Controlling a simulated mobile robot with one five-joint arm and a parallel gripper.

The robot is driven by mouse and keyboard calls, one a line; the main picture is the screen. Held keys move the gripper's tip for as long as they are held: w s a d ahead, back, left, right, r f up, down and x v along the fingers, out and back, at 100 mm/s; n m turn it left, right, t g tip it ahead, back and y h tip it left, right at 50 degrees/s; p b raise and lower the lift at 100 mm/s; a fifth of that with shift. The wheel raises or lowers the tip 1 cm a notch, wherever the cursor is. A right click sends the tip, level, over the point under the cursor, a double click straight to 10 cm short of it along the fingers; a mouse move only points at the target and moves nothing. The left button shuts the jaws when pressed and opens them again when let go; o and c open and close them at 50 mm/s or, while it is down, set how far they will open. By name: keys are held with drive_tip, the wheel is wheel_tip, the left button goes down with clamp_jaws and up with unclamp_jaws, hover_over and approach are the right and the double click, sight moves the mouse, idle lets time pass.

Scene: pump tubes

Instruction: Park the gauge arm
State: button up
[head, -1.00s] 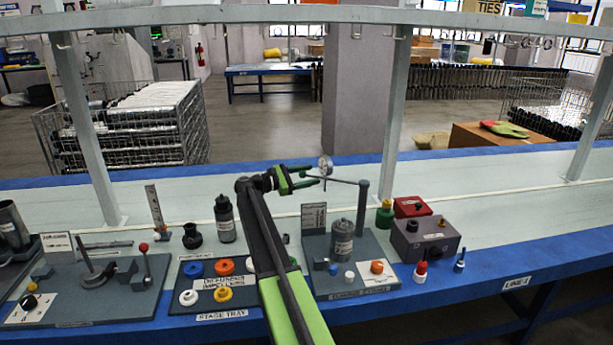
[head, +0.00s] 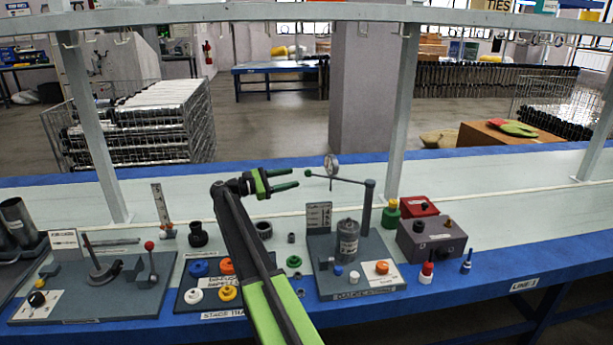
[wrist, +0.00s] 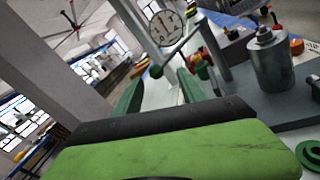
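The gauge arm (head: 341,180) is a thin dark bar on a grey post (head: 368,208) at the right rear of the gauge station (head: 375,261). It points left over the station, with a round white dial gauge (head: 331,164) and a green knob (head: 308,173) near its free end. A metal cylinder (head: 347,240) stands on the station below. My gripper (head: 298,179) is open and empty, just left of the green knob and apart from it. In the wrist view the dial (wrist: 166,27) and knob (wrist: 156,71) show beyond my green fingers (wrist: 160,95).
A stage tray (head: 185,301) with coloured rings lies left of the station. A black ring (head: 264,229) and a green ring (head: 293,261) lie between them. A grey box (head: 431,240) and a red box (head: 418,206) stand to the right. The white bench strip behind is clear.

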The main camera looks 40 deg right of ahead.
drive_tip(key=v, duration=0.7)
drive_tip(key=shift+s, duration=0.1)
